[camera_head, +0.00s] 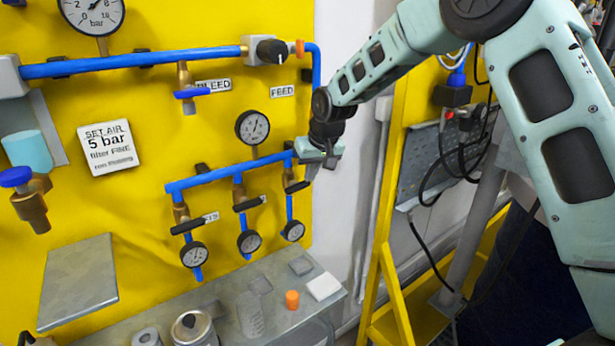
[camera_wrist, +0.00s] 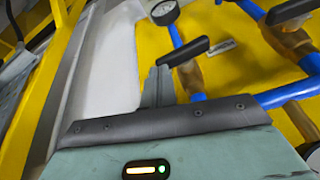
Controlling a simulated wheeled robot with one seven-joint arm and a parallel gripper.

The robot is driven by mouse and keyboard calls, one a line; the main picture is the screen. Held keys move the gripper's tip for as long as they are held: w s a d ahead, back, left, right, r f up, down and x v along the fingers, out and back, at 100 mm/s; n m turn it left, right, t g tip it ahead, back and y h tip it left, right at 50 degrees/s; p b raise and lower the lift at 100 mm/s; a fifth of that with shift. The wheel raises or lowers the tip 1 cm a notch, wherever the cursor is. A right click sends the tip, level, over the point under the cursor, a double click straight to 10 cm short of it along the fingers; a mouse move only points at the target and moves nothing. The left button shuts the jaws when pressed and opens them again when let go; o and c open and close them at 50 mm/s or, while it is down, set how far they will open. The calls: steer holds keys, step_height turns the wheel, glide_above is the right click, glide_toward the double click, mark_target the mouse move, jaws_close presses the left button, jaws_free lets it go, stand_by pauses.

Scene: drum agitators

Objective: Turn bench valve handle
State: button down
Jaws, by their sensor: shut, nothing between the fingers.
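A row of black lever handles sits on the blue lower pipe of the yellow panel: a left one (camera_head: 188,227), a middle one (camera_head: 249,204) and a right one (camera_head: 297,187). My gripper (camera_head: 309,172) is shut and empty, pointing down beside the right handle. In the wrist view, its grey fingers (camera_wrist: 157,86) stand close to a black lever (camera_wrist: 186,52) on a brass valve (camera_wrist: 191,78). Whether they touch it, I cannot tell. A second black lever (camera_wrist: 291,11) lies further right there. No label names one as the bench valve.
A grey bench (camera_head: 272,318) below holds an orange cap (camera_head: 292,299), a white block (camera_head: 323,286) and a can (camera_head: 194,330). A blue-handled bleed valve (camera_head: 192,93) and a gauge (camera_head: 252,127) sit above. A yellow frame (camera_head: 388,262) stands right of the panel.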

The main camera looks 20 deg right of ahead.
steer(key=shift+w+d+f+b, duration=0.1)
steer(key=shift+d+f+b, duration=0.2)
steer(key=shift+f+b, duration=0.1)
steer(key=shift+d, duration=0.15)
steer(key=shift+d+f, duration=0.15)
steer(key=shift+f, duration=0.2)
steer(key=shift+r+b, duration=0.1)
steer(key=shift+b, duration=0.25)
steer(key=a+b+v, duration=0.1)
steer(key=b+v, duration=0.3)
steer(key=v, duration=1.4)
steer(key=s+a+f+n+g, duration=0.1)
steer(key=s+a+f+n, duration=0.1)
steer(key=s+a+f, duration=0.35)
steer(key=s+a+f+n+g, duration=0.1)
steer(key=s+a+f, duration=0.2)
steer(key=s+a, duration=0.5)
steer(key=s+d+f+n+g, duration=0.1)
steer(key=s+f, duration=0.4)
steer(key=s, duration=0.7)
steer(key=s+d+f+n+g, duration=0.1)
steer(key=s+f, duration=0.5)
steer(key=s, duration=0.6)
steer(key=shift+d+n+h, duration=0.35)
steer(key=shift+n+h, duration=0.05)
steer(key=shift+n, duration=0.4)
stand_by(0.4)
